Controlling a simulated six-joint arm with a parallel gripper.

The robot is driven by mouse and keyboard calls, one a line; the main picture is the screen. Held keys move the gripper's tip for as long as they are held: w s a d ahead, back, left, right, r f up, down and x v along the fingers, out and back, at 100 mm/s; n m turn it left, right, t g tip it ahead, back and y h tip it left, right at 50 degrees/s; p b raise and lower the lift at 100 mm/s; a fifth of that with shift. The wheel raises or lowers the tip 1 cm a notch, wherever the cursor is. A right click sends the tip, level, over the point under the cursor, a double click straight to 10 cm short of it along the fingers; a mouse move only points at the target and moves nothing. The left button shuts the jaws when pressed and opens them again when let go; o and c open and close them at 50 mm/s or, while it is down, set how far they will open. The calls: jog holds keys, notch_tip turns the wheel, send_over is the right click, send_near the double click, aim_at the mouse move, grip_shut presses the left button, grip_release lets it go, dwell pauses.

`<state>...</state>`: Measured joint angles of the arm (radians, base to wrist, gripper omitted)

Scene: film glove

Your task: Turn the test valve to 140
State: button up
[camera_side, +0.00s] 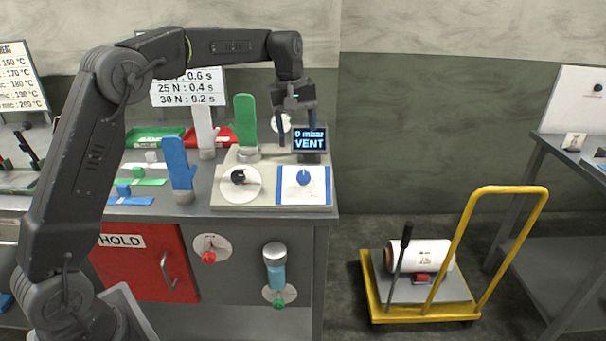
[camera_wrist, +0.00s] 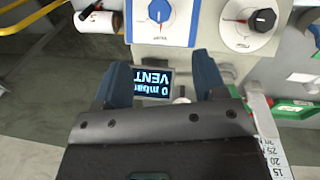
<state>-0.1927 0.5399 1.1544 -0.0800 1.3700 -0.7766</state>
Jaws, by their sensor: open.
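The test panel has a blue knob (camera_side: 304,178) on a white plate with a blue border (camera_side: 290,198). The knob also shows at the top of the wrist view (camera_wrist: 158,10), with a thin red mark. Left of it in the side view is a black knob (camera_side: 238,176) on a round white dial; it shows at right in the wrist view (camera_wrist: 262,19). Their scale figures are too small to read. A display (camera_side: 309,140) behind the blue knob reads "0 mbar VENT". My gripper (camera_side: 298,136) is open and empty above the panel's back, by the display, apart from both knobs.
Upright hand forms in blue (camera_side: 179,165), white (camera_side: 204,125) and green (camera_side: 245,120) stand left of and behind the panel. Red and green trays lie behind. A yellow trolley (camera_side: 455,312) stands on the floor at right. The space above the blue knob is clear.

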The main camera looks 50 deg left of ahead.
aim_at(303, 173)
jog(key=f, duration=0.9)
jog(key=w+d+f, duration=0.1)
jog(key=f, duration=0.3)
jog(key=shift+w+f, duration=0.1)
jog(key=shift+f, duration=0.1)
jog(key=c, duration=0.9)
